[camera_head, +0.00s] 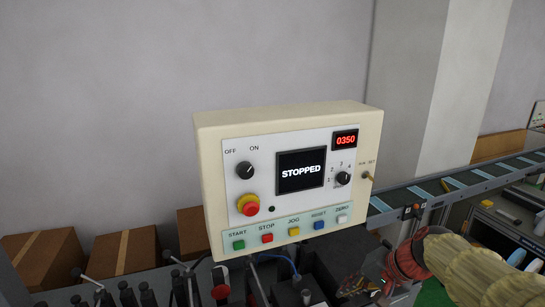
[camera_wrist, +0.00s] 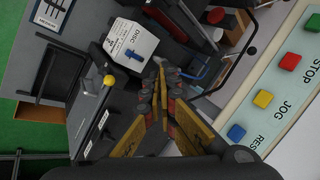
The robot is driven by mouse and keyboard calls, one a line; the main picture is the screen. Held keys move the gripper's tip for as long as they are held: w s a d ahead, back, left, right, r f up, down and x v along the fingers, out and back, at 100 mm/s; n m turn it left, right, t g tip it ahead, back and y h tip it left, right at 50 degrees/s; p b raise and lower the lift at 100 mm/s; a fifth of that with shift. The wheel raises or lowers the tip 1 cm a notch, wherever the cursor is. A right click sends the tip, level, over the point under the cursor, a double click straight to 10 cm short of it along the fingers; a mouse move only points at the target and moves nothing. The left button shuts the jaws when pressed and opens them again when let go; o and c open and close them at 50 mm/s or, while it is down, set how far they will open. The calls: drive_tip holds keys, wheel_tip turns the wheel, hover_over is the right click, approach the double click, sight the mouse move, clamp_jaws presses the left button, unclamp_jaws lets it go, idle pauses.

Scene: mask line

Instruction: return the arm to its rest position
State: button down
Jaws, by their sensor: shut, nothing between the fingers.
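My gripper (camera_wrist: 159,68) shows in the wrist view with its two fingers together at the tips and nothing between them. It is apart from the control panel, whose button strip (camera_wrist: 281,89) lies along the right side of that view. In the head view, my arm (camera_head: 470,268) reaches in at the lower right, to the right of and below the panel. The control panel (camera_head: 207,155) is a cream box, and its screen (camera_head: 300,181) reads STOPPED. My fingertips cannot be made out clearly in the head view.
A conveyor (camera_head: 460,185) runs behind at the right. Cardboard boxes (camera_head: 125,251) stand along the wall at the left. Dark machine parts crowd the space below the panel. In the wrist view, a white labelled box (camera_wrist: 130,46) and a yellow knob (camera_wrist: 109,81) lie left of my fingers.

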drive_tip(key=s+a+f+n+h+b, duration=0.1)
drive_tip(key=s+f+n+h+b, duration=0.1)
drive_tip(key=s+f+b, duration=0.5)
drive_tip(key=s+f+n+h+b, duration=0.2)
drive_tip(key=s+f+n+b, duration=0.2)
drive_tip(key=s+f+b, duration=0.4)
drive_tip(key=s+b, duration=0.2)
drive_tip(key=s, duration=0.3)
drive_tip(key=shift+a+n+t+h+b, duration=0.3)
drive_tip(key=shift+a+b, duration=0.05)
drive_tip(key=shift+a, duration=0.05)
